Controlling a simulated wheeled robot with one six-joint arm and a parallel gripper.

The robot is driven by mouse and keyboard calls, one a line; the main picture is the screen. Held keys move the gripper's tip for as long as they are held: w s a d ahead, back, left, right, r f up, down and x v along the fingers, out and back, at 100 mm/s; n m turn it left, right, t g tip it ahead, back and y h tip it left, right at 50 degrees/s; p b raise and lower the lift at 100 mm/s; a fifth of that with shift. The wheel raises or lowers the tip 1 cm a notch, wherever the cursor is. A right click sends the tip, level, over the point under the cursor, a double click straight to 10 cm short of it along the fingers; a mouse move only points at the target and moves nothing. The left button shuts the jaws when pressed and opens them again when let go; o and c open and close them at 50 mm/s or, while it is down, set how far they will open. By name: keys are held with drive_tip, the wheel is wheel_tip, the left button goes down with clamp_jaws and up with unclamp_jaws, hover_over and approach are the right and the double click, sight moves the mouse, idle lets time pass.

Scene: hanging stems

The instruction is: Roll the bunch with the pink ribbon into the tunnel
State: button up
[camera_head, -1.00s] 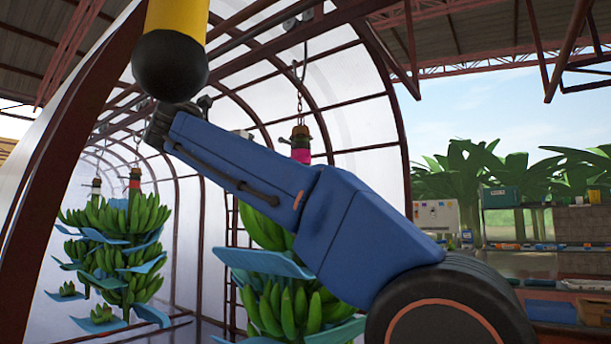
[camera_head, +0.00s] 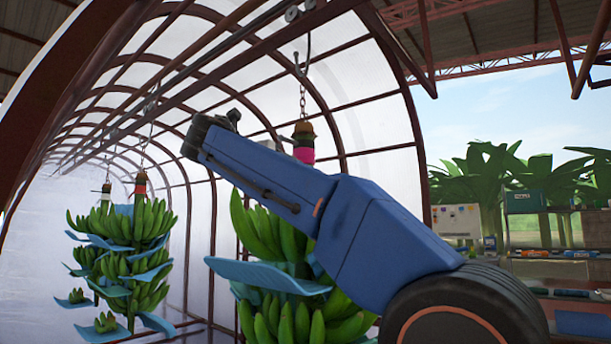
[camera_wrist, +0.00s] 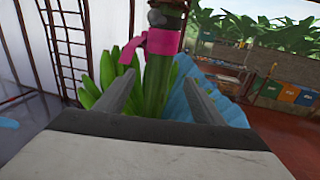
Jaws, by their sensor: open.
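The bunch with the pink ribbon (camera_head: 304,155) hangs from a chain and hook on the right in the head view, partly hidden behind my arm. It has green bananas with blue sheets between the tiers. In the wrist view its ribbon (camera_wrist: 160,42) is tied around the green stem (camera_wrist: 156,80), just above the bananas. My gripper (camera_wrist: 159,76) is open, with the stem showing between its two fingers; I cannot tell whether they touch it. In the head view the gripper is hidden. The tunnel (camera_head: 375,95) is an arched frame with translucent covering, spanning the left and middle.
Another bunch (camera_head: 150,225) with a red ribbon hangs farther inside the tunnel, with one with a white band (camera_head: 106,188) beside it. An overhead rail runs into the tunnel. In the wrist view a ladder (camera_wrist: 62,45) stands left and colored bins (camera_wrist: 290,92) stand right.

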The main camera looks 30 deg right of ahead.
drive_tip(key=x, duration=1.4)
drive_tip(key=c, duration=1.5)
drive_tip(key=shift+o, duration=0.2)
drive_tip(key=shift+w, duration=0.15)
